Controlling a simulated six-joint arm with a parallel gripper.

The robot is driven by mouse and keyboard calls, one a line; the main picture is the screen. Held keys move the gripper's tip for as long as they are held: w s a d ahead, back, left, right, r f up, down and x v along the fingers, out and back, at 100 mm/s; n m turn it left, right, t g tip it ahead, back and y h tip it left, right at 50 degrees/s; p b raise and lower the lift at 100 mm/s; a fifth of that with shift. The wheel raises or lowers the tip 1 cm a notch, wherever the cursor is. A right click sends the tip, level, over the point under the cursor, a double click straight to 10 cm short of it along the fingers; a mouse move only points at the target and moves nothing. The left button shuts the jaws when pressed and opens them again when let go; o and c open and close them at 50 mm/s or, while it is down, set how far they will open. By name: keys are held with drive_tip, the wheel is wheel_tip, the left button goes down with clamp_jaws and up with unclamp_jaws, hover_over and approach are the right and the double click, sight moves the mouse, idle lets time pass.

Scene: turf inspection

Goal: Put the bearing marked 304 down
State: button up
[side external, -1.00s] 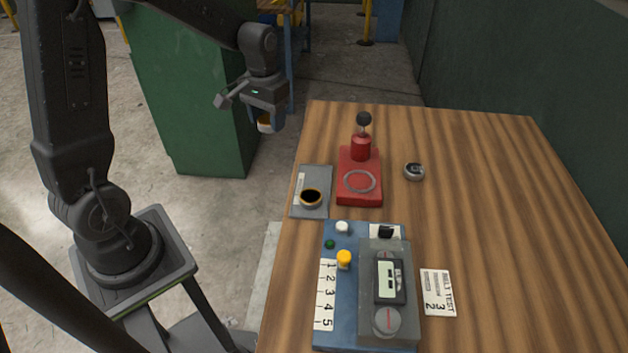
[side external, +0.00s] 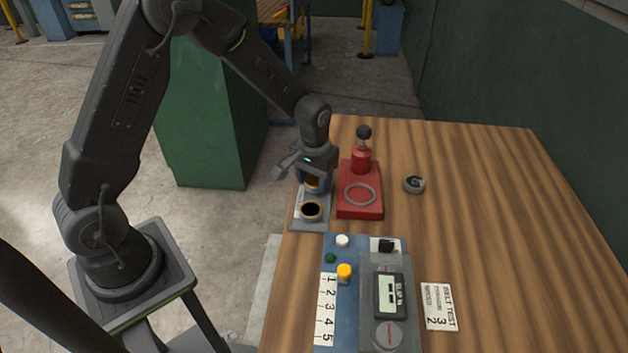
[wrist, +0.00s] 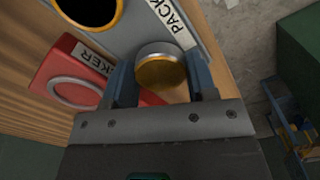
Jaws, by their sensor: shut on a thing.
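My gripper (side external: 313,180) is shut on a bearing, a short cylinder with a silver rim and a golden face. The bearing shows between the two fingers in the wrist view (wrist: 160,70), and partly in the side view (side external: 312,186). No number can be read on it. My gripper is over the far part of a grey plate (side external: 298,222), whose label reads "PACK" in part in the wrist view. A dark-centred, gold-rimmed round piece (side external: 311,211) sits on the plate's near part. I cannot tell whether the held bearing touches the plate.
A red stand (side external: 360,206) with a ring and a black knob stands close right of my gripper. A small metal round part (side external: 414,184) lies farther right. A blue tester (side external: 342,300) and a belt test card (side external: 438,306) are nearer. The table's right side is clear.

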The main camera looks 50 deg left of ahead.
sight(314, 181)
drive_tip(key=shift+f, duration=0.35)
drive_tip(key=shift+f, duration=0.1)
drive_tip(key=o, duration=1.1)
wheel_tip(314, 181, up, 11)
drive_tip(key=s+d+r+m+t, duration=0.2)
drive_tip(key=s+r+t, duration=0.1)
drive_tip(key=s+r, duration=0.75)
drive_tip(key=s+t, duration=0.1)
drive_tip(key=s, duration=0.2)
drive_tip(key=s+d+r+m, duration=0.1)
drive_tip(key=s, duration=0.3)
drive_tip(key=s+r+t, duration=0.1)
drive_tip(key=s, duration=0.3)
drive_tip(key=shift+d+r+m+t, duration=0.1)
drive_tip(key=shift+d+m+t, duration=0.2)
drive_tip(key=shift+d, duration=0.05)
